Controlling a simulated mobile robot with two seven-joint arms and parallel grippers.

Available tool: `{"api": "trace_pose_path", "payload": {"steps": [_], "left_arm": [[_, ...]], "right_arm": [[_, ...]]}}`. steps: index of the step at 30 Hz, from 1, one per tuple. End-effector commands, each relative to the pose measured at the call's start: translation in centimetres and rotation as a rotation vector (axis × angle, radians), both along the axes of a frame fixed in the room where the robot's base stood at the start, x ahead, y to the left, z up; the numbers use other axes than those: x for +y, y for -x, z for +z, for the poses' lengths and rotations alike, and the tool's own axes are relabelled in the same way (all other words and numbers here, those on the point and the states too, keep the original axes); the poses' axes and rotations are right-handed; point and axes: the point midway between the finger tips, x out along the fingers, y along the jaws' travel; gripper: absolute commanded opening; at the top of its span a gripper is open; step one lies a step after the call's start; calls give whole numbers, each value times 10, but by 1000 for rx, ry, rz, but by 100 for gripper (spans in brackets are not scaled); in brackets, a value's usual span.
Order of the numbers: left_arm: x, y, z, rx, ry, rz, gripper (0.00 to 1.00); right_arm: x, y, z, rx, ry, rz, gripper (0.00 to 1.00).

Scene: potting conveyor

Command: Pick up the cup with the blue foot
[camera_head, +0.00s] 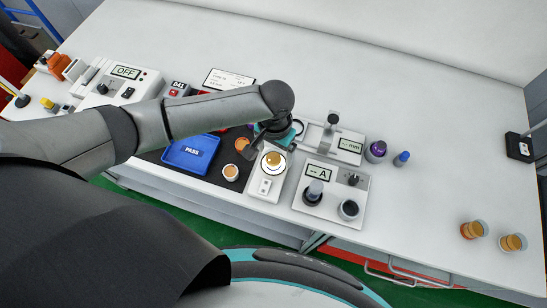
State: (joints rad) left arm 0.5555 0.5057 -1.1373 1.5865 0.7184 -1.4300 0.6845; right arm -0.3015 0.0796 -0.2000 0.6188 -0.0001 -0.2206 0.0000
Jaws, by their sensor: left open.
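My left gripper (272,146) is open, reaching down from the left over the back of a small white device. An orange-topped cup (273,160) stands on that device, just below and between the fingers; I cannot tell whether they touch it. Two more orange-topped cups stand on a dark mat to the left, one nearer (231,172) and one partly hidden by the arm (242,144). Two others, a left one (467,230) and a right one (513,242), stand at the table's right. No blue foot can be made out on any cup. My right gripper is not in view.
A blue tray marked PASS (190,152) lies left of the gripper, partly under my arm. A meter box (335,194) stands right of the white device (265,187). A purple-topped item (375,151) and a small blue item (402,159) stand beyond.

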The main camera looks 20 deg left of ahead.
Motion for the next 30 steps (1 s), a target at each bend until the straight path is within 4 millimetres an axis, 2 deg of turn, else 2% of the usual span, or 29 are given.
{"api": "trace_pose_path", "payload": {"steps": [1, 4, 12, 30], "left_arm": [[0, 1, -9, 3, -2, 0, 88], [0, 0, -17, 1, 0, 0, 88], [0, 0, -18, 0, 0, 0, 88], [0, 0, -18, 0, 0, 0, 21]], "right_arm": [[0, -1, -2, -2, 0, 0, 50], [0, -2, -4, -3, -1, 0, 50], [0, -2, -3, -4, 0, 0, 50], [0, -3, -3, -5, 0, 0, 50]]}}
